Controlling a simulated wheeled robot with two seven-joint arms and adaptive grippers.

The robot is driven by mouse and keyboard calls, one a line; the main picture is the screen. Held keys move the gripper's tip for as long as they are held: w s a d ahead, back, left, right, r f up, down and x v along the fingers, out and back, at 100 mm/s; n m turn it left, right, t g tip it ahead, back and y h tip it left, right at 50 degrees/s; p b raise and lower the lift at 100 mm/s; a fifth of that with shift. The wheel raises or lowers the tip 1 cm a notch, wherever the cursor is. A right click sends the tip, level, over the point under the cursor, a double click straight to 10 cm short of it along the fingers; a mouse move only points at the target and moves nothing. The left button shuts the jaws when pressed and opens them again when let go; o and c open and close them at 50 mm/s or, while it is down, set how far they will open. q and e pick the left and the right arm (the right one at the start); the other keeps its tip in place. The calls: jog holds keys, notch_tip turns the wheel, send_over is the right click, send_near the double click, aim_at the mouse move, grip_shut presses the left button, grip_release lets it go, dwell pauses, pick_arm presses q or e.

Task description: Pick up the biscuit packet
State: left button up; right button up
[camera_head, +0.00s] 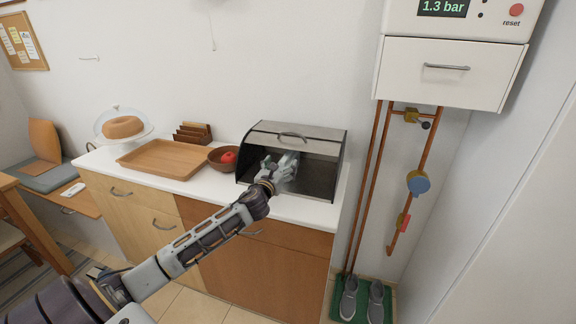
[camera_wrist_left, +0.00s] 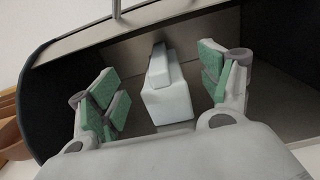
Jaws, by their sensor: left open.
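A pale, box-shaped packet (camera_wrist_left: 168,98), which looks like the biscuit packet, stands inside the open bread box (camera_head: 318,178). In the left wrist view it lies between the two green-padded fingers of my left gripper (camera_wrist_left: 160,78), with a gap on each side. My left gripper (camera_head: 284,165) reaches into the front of the bread box and is open and empty. In the head view the packet cannot be told apart from the gripper in front of it. My right gripper is not in view.
A wooden tray (camera_head: 150,164) and a domed cake (camera_head: 123,127) are further left.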

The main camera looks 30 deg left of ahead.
aim_at(286, 156)
pick_arm(q)
jog(key=shift+x, duration=0.75)
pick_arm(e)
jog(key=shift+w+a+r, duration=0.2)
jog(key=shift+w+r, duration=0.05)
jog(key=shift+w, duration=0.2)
pick_arm(q)
jog(key=shift+w, duration=0.15)
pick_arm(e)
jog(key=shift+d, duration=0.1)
pick_arm(q)
jog(key=shift+w+a+f, duration=0.1)
jog(key=shift+w, duration=0.4)
jog(key=shift+b+x, duration=0.35)
jog(key=shift+x, duration=0.9)
jog(key=shift+w+a+f, duration=0.2)
jog(key=shift+w+a, duration=0.05)
jog(key=shift+w, duration=0.4)
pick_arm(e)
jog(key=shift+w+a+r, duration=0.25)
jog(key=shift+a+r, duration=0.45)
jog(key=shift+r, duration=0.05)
